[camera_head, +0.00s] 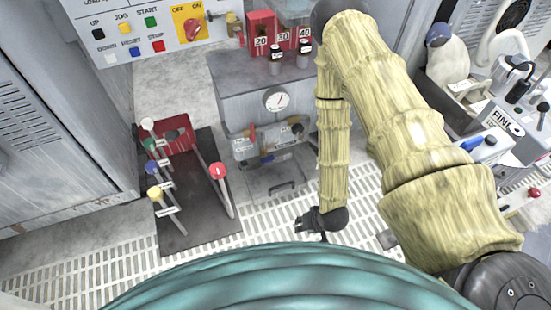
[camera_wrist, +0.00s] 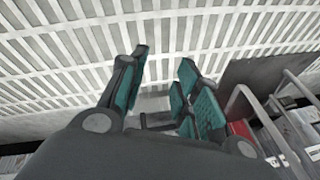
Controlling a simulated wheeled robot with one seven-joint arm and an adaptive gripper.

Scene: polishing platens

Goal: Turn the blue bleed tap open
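A small blue handle (camera_head: 267,159), which looks like the blue tap, sits low in the front recess of the grey cabinet (camera_head: 226,96), under a round gauge (camera_head: 276,101). Other small taps and a red tag (camera_head: 245,137) are beside it. My gripper (camera_head: 314,228) hangs to the right of and lower in the picture than the recess, apart from it, over the slatted floor. In the wrist view my gripper (camera_wrist: 163,78) has its teal-padded fingers spread with nothing between them. I cannot make out the blue handle in the wrist view.
A dark floor plate (camera_head: 200,220) with several ball-topped levers stands left of the cabinet. A metal pull handle (camera_head: 283,189) is below the recess. Red numbered holders (camera_head: 262,33) and dark bottles (camera_head: 304,52) are on top. Slatted floor (camera_head: 285,225) in front is mostly clear.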

